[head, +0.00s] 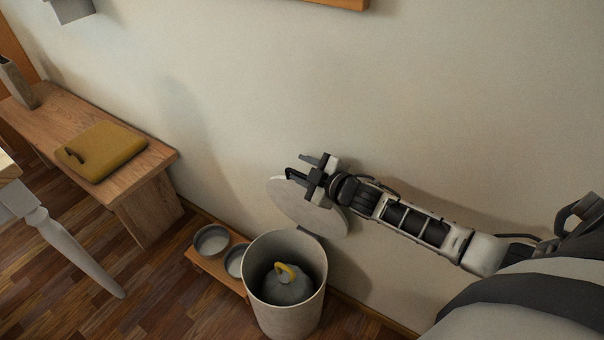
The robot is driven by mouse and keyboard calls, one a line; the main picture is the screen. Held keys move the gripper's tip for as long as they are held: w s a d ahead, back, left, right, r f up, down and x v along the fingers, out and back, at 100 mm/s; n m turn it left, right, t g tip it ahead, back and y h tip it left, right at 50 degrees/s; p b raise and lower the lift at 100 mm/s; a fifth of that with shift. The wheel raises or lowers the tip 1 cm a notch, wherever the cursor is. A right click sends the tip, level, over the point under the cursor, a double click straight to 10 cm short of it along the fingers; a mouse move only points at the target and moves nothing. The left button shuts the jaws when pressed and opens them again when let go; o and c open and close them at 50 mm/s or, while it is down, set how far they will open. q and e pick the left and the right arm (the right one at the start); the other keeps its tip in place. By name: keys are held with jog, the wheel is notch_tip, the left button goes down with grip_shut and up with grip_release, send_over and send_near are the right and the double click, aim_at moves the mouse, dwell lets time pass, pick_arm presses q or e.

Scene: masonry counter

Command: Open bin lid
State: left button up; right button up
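The bin (262,312) is a pale, round, open-topped container on the floor by the wall. Its round whitish lid (322,222) is raised and tilted steeply above the bin's far rim, near the wall. A grey object with a yellow handle (287,284) sits inside the bin. My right gripper (297,165) is at the lid's upper edge, in front of part of it. Its dark fingers look apart, with nothing seen between them. Whether it touches the lid is unclear. My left gripper is not in view.
A low wooden stand (213,264) with two bowls (211,241) is left of the bin. A wooden bench (150,168) with a mustard-coloured folded item (105,148) stands farther left. A white table leg (78,252) is at the left. The wall is close behind the bin.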

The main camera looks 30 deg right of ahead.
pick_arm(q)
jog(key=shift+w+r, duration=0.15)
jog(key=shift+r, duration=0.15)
pick_arm(e)
jog(key=shift+s+d+f, duration=0.1)
jog(key=shift+f, duration=0.1)
jog(key=shift+s, duration=0.25)
pick_arm(q)
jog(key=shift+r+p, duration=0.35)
jog(key=shift+p, duration=0.8)
pick_arm(e)
jog(key=v, duration=1.5)
jog(key=shift+s+r, duration=0.2)
jog(key=shift+r, duration=0.05)
pick_arm(q)
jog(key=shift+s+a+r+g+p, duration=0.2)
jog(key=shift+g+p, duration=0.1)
jog(key=shift+p, duration=0.65)
pick_arm(e)
jog(key=s+a+f+m+g, duration=0.1)
jog(key=s+a+m+g, duration=0.1)
jog(key=a, duration=0.7)
jog(key=s+a+f+m+g, duration=0.1)
jog(key=s+a+m, duration=0.4)
jog(key=a, duration=0.5)
jog(key=shift+s+m+g, duration=0.25)
jog(key=shift+m+g, duration=0.15)
jog(key=shift+m, duration=0.7)
